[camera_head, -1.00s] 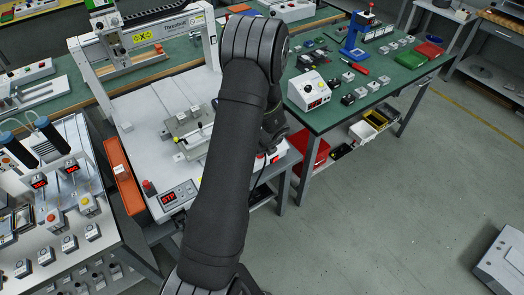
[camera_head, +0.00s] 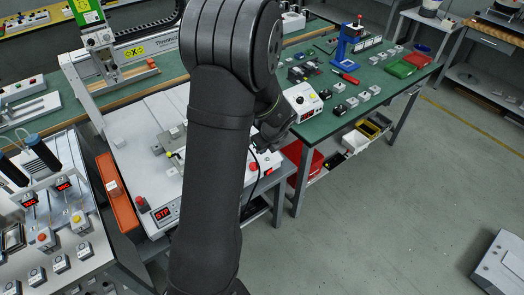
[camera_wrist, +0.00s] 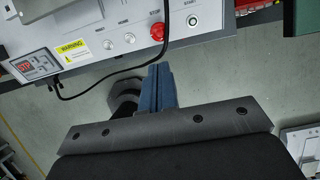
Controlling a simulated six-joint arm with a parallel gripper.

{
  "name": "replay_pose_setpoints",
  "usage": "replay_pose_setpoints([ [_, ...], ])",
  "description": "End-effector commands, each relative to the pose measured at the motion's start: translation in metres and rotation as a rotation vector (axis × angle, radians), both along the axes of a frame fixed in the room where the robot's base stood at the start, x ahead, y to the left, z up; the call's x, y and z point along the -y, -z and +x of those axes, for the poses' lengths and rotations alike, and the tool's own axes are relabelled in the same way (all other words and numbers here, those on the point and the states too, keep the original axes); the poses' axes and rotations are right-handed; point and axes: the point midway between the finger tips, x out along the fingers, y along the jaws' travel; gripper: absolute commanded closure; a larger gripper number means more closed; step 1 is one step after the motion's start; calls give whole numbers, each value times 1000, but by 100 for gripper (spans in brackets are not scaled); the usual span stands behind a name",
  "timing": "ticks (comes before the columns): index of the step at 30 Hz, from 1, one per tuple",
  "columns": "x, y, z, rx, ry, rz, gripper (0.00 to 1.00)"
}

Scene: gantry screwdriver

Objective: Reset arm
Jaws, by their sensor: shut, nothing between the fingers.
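My gripper (camera_wrist: 159,86) shows in the wrist view with its blue-grey fingers together and nothing between them. It is over the floor, just off the front edge of the white gantry machine's base, below the red button (camera_wrist: 157,32).
A green-topped table (camera_head: 335,125) at the right holds a white control box (camera_head: 301,100), a blue press (camera_head: 347,45) and red and green bins. An orange box (camera_head: 119,195) lies along the machine's left side. A bench with buttons (camera_head: 75,235) is at lower left.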

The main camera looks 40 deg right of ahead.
Motion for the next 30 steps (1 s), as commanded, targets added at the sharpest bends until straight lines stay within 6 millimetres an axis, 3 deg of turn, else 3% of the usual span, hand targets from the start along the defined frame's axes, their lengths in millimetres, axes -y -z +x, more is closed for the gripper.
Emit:
replay_pose_setpoints([
  [17,0,9,3,-1,0,0,100],
  [30,0,67,25,-2,0,2,100],
])
